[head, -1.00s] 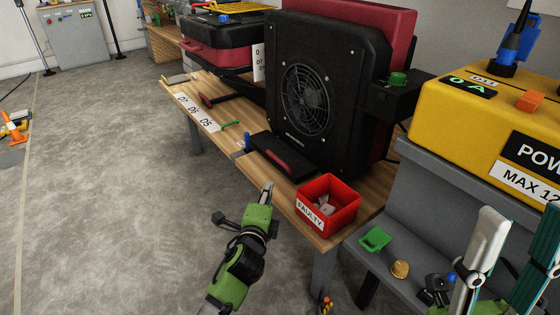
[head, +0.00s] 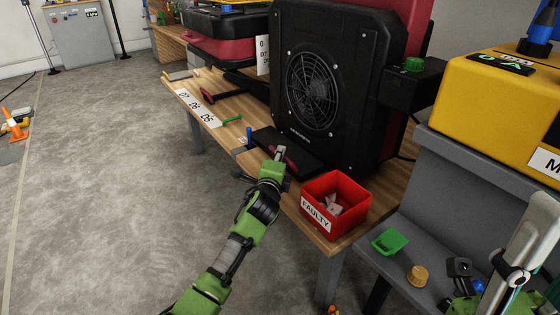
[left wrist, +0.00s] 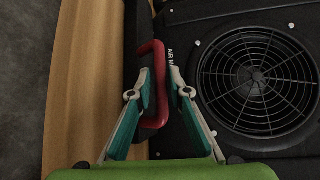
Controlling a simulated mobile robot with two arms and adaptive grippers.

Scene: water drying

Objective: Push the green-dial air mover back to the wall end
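The air mover (head: 345,115) is a large black unit with a round fan grille, upright on the wooden bench. A green dial (head: 413,64) sits on the black box at its right side. A low black foot with a red handle (left wrist: 160,95) sticks out at its front. My left gripper (head: 281,153) is at this handle. In the left wrist view, my left gripper (left wrist: 161,82) has its fingers apart on either side of the handle, with a gap visible. My right gripper (head: 540,240) is partly in view at the lower right, fingers apart and empty.
A red FAULTY bin (head: 335,203) stands at the bench's near corner, right of my left gripper. A yellow unit (head: 490,100) stands on a grey stand at right. Number cards (head: 197,108) and a green tool (head: 232,119) lie along the bench's front edge.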

